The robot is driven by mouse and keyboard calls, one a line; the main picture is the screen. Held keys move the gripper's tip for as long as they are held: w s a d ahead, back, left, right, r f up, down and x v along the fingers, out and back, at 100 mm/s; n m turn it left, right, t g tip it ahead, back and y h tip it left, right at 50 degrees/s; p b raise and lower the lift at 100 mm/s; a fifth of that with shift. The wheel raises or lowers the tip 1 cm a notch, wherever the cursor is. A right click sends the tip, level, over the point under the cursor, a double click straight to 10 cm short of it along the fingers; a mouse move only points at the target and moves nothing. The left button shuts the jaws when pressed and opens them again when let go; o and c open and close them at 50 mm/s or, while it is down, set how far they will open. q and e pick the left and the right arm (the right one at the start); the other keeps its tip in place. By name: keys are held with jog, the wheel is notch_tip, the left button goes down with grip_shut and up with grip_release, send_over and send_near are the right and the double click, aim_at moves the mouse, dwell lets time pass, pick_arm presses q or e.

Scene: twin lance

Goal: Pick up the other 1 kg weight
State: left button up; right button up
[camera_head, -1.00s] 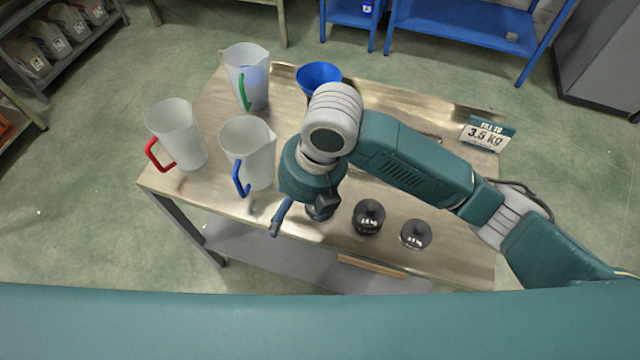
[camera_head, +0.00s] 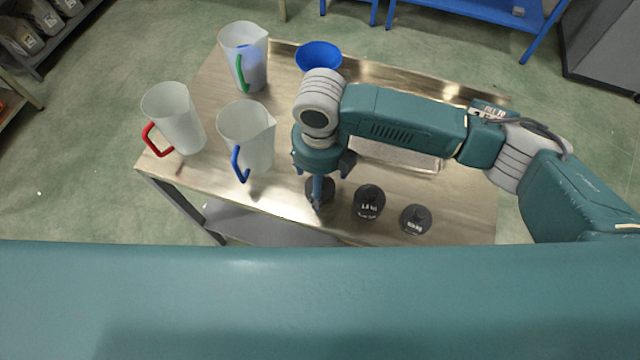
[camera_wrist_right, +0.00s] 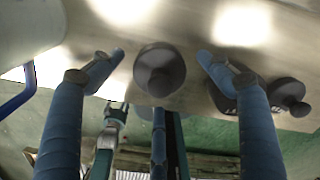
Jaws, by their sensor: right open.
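A dark round weight with a knob (camera_head: 326,187) stands near the front edge of the metal table; its label is hidden. My right gripper (camera_head: 317,203) is directly at this weight, pointing down, with a blue finger in front of it. In the right wrist view the weight (camera_wrist_right: 159,70) lies between the spread blue fingers of my open right gripper (camera_wrist_right: 160,54), with gaps at both sides. A second dark weight (camera_head: 369,201) and a smaller third one (camera_head: 416,219) stand to the right, their labels too small to read surely.
Three translucent jugs stand at the left, with red (camera_head: 176,118), blue (camera_head: 247,135) and green (camera_head: 245,55) handles. A blue bowl-like container (camera_head: 319,57) is at the back. A sign (camera_head: 489,112) at the back right is partly hidden by my arm.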

jog(key=shift+f, duration=1.3)
grip_shut()
jog(key=shift+w+r, duration=0.1)
jog(key=shift+r, duration=0.1)
